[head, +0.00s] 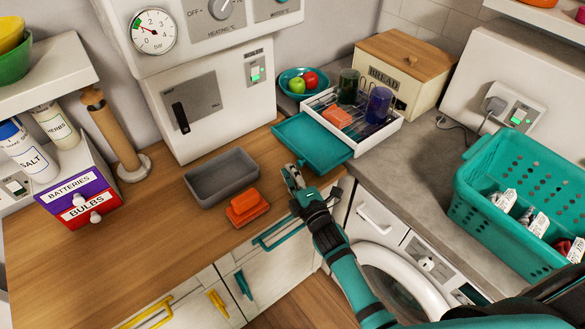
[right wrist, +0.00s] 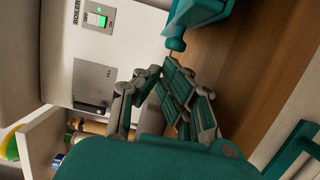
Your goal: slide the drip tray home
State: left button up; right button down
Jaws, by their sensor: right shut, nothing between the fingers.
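The drip tray (head: 308,150) is a flat teal tray sticking out to the front left from under the white dish rack (head: 385,140). In the right wrist view the teal tray (right wrist: 207,12) shows at the top, with a rounded teal knob on its near end. My right gripper (head: 290,173) is shut and empty, just in front of the tray's front left edge. In the right wrist view its fingers (right wrist: 155,82) point toward the boiler, a little below the knob; I see no clear contact. My left gripper is not in view.
A grey bin (head: 222,178) and an orange dish (head: 247,206) stand left of my right gripper. The rack holds a green and a blue glass and an orange block. A bread box (head: 404,70) stands behind; a teal basket (head: 480,200) is at right.

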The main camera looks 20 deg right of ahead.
aim_at(328, 153)
dwell(0.3)
jog(key=w+d, duration=0.1)
jog(key=d, duration=0.3)
jog(key=w+d+b, duration=0.1)
jog(key=w+d, duration=0.1)
jog(key=d, duration=0.2)
jog(key=w+d, duration=0.1)
jog(key=d, duration=0.3)
jog(key=shift+w+d, duration=0.1)
jog(key=shift+w, duration=0.15)
